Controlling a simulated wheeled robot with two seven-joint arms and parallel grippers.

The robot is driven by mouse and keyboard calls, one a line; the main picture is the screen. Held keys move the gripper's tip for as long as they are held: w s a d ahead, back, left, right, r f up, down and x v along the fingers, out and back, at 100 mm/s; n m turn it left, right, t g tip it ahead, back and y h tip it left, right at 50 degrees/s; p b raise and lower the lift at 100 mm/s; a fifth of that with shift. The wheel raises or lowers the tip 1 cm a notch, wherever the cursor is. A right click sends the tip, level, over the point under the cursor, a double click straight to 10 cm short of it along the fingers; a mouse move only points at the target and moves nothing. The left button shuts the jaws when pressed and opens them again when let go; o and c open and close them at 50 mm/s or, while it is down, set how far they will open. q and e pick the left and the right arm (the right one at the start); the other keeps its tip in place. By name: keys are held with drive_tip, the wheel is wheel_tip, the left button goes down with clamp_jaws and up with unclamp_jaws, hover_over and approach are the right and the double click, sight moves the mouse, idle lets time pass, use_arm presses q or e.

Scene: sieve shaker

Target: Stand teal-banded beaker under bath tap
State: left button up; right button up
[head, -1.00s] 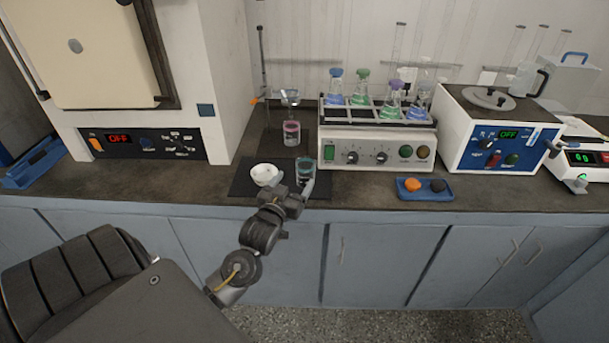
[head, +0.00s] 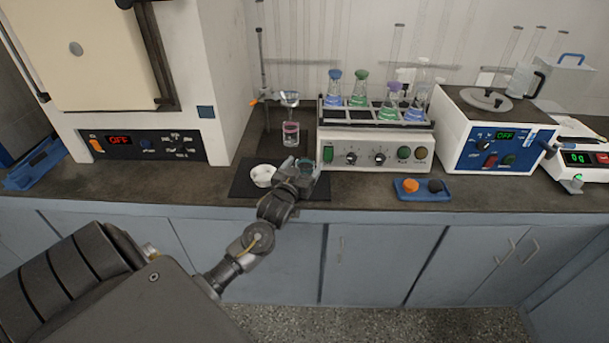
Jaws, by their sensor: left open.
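The teal-banded beaker (head: 306,161) stands on the dark mat (head: 243,184) at the front of the bench, mostly hidden behind my left gripper. My left gripper (head: 300,168) is open at the beaker, with its fingers reaching up to it. I cannot tell whether they touch the glass. The bath (head: 480,150) is the white box with a blue front panel to the right. Its tap (head: 552,148) sticks out at the right side of the front panel. My right gripper is not in view.
A white mortar (head: 263,176) stands on the mat just left of my gripper. A pink-banded beaker (head: 291,134) stands behind, under a funnel. A shaker with flasks (head: 375,150), a blue tray (head: 421,193) and a balance (head: 585,165) stand to the right.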

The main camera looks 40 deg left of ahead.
use_arm(q)
drive_tip(key=shift+c, duration=0.4)
drive_tip(key=c, duration=1.1)
